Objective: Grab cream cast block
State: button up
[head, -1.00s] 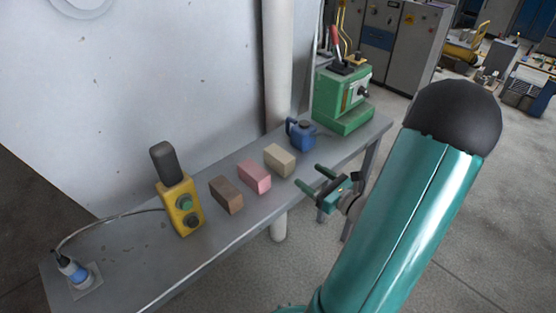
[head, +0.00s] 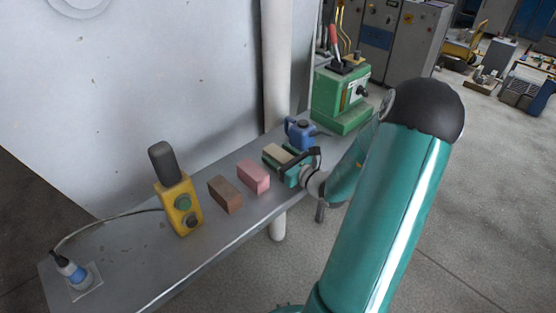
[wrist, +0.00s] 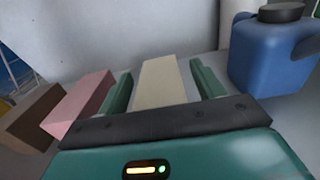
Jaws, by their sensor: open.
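The cream cast block (head: 277,154) stands on the grey bench, partly hidden by my gripper in the head view. In the wrist view the cream cast block (wrist: 160,82) lies between the two green fingers, with a gap showing on each side. My gripper (head: 283,160) is open around the block; it also shows in the wrist view (wrist: 163,88). I cannot tell from these views whether a finger touches the block.
A pink block (head: 253,177) and a brown block (head: 225,194) stand left of it. A blue can (head: 300,132) is close on the right, before a green machine (head: 342,97). A yellow control box (head: 179,205) is farther left on the bench (head: 130,258). A wall rises behind.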

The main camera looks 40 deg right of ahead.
aim_at(278, 153)
jog(key=shift+w, duration=0.35)
jog(key=c, duration=1.2)
jog(key=shift+c, duration=0.2)
jog(key=shift+r, duration=0.2)
notch_tip(278, 153, up, 9)
jog(key=shift+r, duration=0.2)
jog(key=shift+s+r, duration=0.1)
jog(key=shift+r, duration=0.05)
